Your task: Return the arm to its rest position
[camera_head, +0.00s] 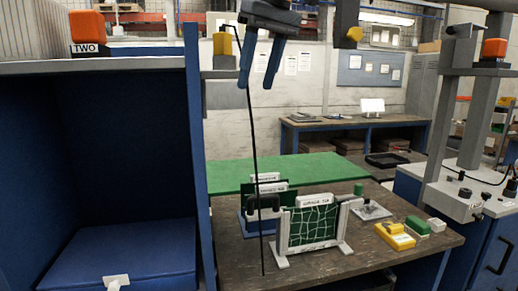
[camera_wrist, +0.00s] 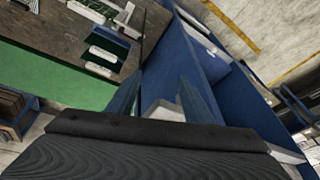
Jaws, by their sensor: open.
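My gripper (camera_head: 256,84) hangs from the top middle of the head view, fingers pointing down. Its two blue fingers stand apart with nothing between them. It is high above the wooden workbench (camera_head: 365,258), near the blue upright (camera_head: 198,150). A thin black rod (camera_head: 252,150) runs down past the fingers to the bench; I cannot tell whether it touches them. In the wrist view the fingers (camera_wrist: 163,100) are spread over a blue panel, with the bench (camera_wrist: 50,32) at upper left. Most of my arm is out of frame.
A white-framed net stand (camera_head: 312,224), a blue stand (camera_head: 247,224) and a yellow block (camera_head: 394,236) are on the bench. A blue cubicle (camera_head: 110,160) fills the left. A grey column stand (camera_head: 440,110) is at right. Air around the gripper looks mostly clear.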

